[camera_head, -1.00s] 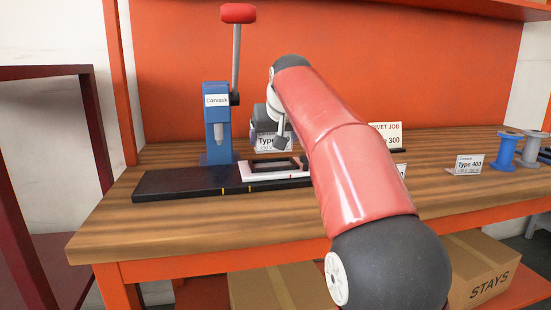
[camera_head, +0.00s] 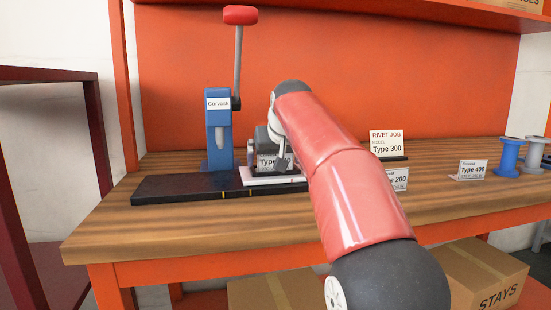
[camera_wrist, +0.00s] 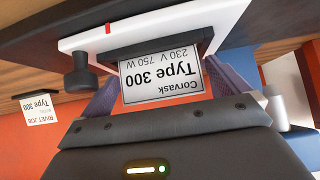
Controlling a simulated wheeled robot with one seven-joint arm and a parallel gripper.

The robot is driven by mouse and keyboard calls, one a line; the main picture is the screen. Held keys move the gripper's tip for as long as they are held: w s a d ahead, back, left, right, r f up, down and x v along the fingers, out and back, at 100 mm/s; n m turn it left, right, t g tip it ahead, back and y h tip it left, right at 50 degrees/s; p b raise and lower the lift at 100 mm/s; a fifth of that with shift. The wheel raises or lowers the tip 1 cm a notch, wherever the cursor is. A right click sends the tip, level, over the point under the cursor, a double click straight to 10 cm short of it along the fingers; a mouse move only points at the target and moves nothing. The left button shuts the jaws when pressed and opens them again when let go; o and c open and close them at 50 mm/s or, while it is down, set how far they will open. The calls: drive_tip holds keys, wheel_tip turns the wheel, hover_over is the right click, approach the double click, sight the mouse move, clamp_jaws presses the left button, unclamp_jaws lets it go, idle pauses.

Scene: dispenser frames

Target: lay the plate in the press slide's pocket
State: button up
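The plate (camera_wrist: 162,75), a white label reading Corvask Type 300, sits between the two fingers of my gripper (camera_wrist: 165,90), which is shut on it. In the head view the plate (camera_head: 270,162) faces the camera, tilted up rather than flat, just above the press slide (camera_head: 260,181). The white slide (camera_wrist: 180,18) crosses the top of the wrist view. Its dark pocket (camera_wrist: 110,52) is partly hidden behind the plate. The plate's far edge is at the pocket; I cannot tell whether it touches. My gripper (camera_head: 272,160) is partly hidden by my arm in the head view.
The blue press (camera_head: 219,135) with its red-knobbed lever stands behind the slide on a black base (camera_head: 190,190). A RIVET JOB card (camera_head: 387,143), a Type 200 plate (camera_head: 398,179), a Type 400 plate (camera_head: 472,170) and spools (camera_head: 508,157) are to the right. The bench front is clear.

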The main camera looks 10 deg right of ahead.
drive_tip(key=shift+s+r, duration=0.1)
drive_tip(key=shift+r, duration=0.15)
drive_tip(key=p+v, duration=0.1)
drive_tip(key=v, duration=1)
drive_tip(key=shift+s+r, duration=0.2)
drive_tip(key=shift+s, duration=0.05)
drive_tip(key=shift+s, duration=0.1)
